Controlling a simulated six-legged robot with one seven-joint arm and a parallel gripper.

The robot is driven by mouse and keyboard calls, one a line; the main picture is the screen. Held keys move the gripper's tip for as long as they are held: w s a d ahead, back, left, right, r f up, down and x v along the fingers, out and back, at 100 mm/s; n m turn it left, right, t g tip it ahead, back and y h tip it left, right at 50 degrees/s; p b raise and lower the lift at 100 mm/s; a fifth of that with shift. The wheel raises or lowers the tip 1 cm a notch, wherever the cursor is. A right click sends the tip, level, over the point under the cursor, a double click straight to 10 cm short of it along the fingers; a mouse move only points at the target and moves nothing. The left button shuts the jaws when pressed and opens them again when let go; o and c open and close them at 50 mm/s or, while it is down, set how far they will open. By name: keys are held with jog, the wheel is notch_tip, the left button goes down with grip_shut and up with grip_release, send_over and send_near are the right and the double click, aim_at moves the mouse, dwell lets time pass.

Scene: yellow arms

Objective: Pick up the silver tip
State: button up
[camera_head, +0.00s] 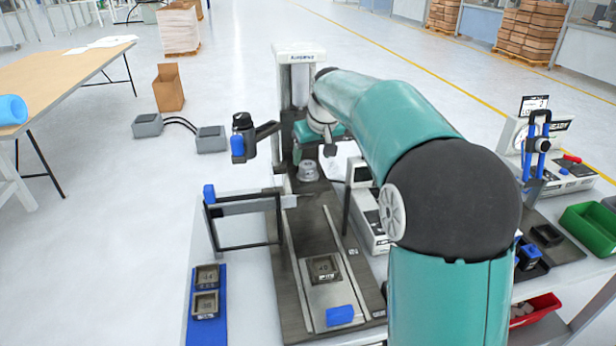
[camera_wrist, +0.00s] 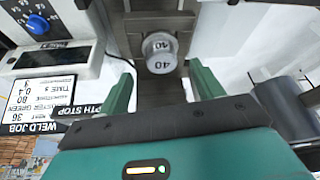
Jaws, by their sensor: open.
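A round silver tip (camera_wrist: 160,52) marked "40" shows in the wrist view, at the dark column of the machine. My gripper (camera_wrist: 164,88) has its two green fingers spread wide, one to each side below the tip in the picture, with nothing between them. The tip appears just beyond the fingertips; the exact distance is hard to tell.
A dark base plate (camera_head: 300,225) holds a square metal block (camera_head: 323,268) and a blue block (camera_head: 340,315). A black frame (camera_head: 245,222) stands left of it. A blue mat (camera_head: 206,330) carries two blocks. A white control box (camera_wrist: 60,52) is close beside my fingers.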

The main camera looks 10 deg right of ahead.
aim_at(308, 165)
jog(key=shift+x, duration=2.7)
jog(key=shift+w+a+r, duration=0.1)
jog(key=c, duration=1.3)
